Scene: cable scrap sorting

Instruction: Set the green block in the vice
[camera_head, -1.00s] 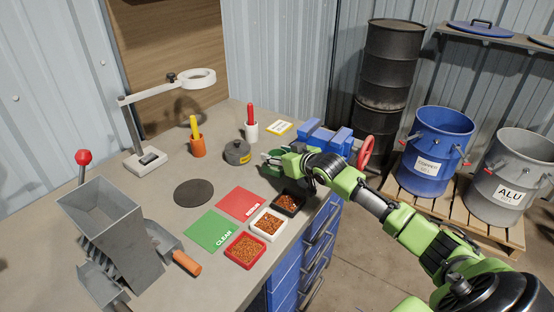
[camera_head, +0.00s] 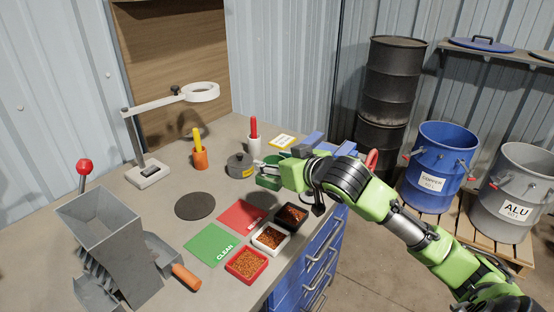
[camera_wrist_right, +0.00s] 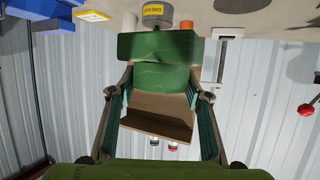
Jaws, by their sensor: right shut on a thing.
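The green block (camera_head: 266,182) is between the fingertips of my right gripper (camera_head: 268,168), beside the grey lidded pot, at the left of the vice. The blue vice (camera_head: 312,140) stands at the bench's right end with a red handle (camera_head: 371,160). My right arm hides part of it, and its jaw gap is not clear. My left gripper is out of view.
The grey pot (camera_head: 240,166) stands close to the block's left. A white holder (camera_head: 254,145) and an orange holder (camera_head: 200,159) are behind. Black (camera_head: 291,216), white (camera_head: 270,238) and red (camera_head: 246,264) trays lie in front. A lamp (camera_head: 148,172) stands at left.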

